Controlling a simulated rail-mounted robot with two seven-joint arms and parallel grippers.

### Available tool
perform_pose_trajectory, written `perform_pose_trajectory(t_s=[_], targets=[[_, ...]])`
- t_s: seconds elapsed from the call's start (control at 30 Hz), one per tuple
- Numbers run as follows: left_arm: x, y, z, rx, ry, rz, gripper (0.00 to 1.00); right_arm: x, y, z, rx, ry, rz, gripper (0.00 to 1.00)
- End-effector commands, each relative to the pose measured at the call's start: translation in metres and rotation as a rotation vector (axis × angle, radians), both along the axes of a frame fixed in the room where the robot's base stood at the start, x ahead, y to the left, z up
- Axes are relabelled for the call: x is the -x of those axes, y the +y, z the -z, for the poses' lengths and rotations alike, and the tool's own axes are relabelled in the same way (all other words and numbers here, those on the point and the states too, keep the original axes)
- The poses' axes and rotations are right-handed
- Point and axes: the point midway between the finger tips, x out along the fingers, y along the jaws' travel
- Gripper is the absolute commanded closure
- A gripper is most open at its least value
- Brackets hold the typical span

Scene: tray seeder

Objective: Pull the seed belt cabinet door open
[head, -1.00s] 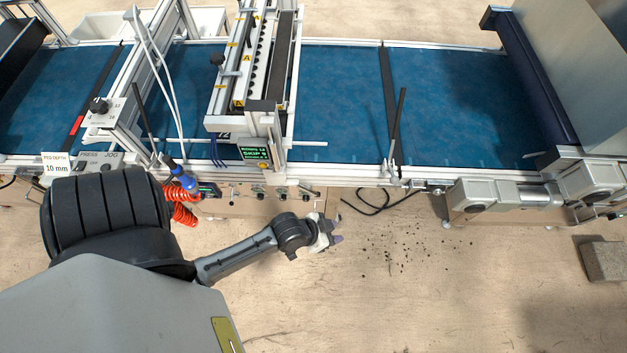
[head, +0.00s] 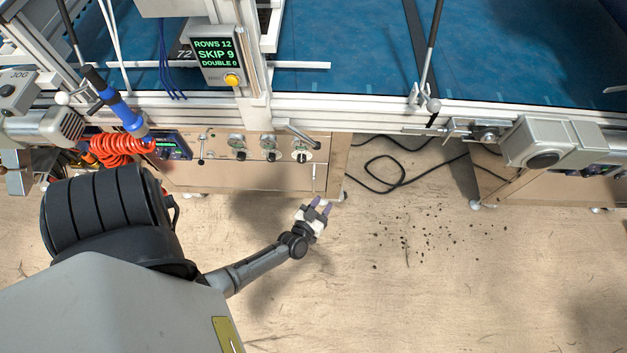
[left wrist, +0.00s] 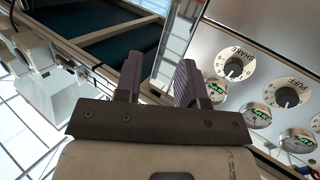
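A beige cabinet front (head: 240,178) stands under the belt frame in the head view, with several dials and levers along its upper edge. A thin upright bar (head: 313,178) shows at its right end; I cannot tell for certain whether it is the door handle. No open gap shows in the front. My left gripper (head: 322,206) is just in front of the cabinet's lower right corner, its purple fingers pointing toward it. In the left wrist view the left gripper (left wrist: 159,80) is open and empty, with its fingers apart. My right gripper is out of view.
In the left wrist view a pale panel carries a SHAKE knob (left wrist: 234,68) and a PUFF knob (left wrist: 287,97). An orange coiled hose (head: 120,148) hangs at the left. A black cable (head: 385,180) and scattered seeds (head: 425,237) lie on open floor to the right.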

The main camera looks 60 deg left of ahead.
Motion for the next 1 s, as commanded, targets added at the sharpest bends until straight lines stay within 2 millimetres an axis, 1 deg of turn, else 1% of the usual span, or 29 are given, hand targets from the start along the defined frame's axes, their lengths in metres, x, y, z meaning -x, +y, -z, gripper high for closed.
perform_pose_trajectory(t_s=[0.03,0.1,0.2,0.33,0.4,0.5,0.67,0.77,1.0], targets=[[0.006,0.005,0.039,-0.011,-0.010,-0.048,0.64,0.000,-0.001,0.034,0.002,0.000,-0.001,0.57],[0.014,0.012,0.063,-0.032,-0.024,-0.111,0.64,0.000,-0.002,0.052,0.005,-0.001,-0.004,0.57],[0.025,0.019,0.090,-0.059,-0.038,-0.192,0.64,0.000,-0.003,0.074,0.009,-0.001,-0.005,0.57],[0.038,0.026,0.117,-0.089,-0.047,-0.272,0.64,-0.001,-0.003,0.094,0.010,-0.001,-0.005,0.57],[0.043,0.028,0.126,-0.102,-0.049,-0.302,0.64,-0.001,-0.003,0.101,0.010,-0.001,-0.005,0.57],[0.047,0.030,0.133,-0.113,-0.051,-0.332,0.64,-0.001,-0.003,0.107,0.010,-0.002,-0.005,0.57],[0.045,0.037,0.138,-0.123,-0.053,-0.352,0.64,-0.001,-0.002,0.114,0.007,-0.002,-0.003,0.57],[0.037,0.047,0.139,-0.124,-0.054,-0.354,0.64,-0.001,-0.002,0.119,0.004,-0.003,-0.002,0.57],[0.007,0.081,0.140,-0.125,-0.056,-0.353,0.64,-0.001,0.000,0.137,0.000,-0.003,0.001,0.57]])
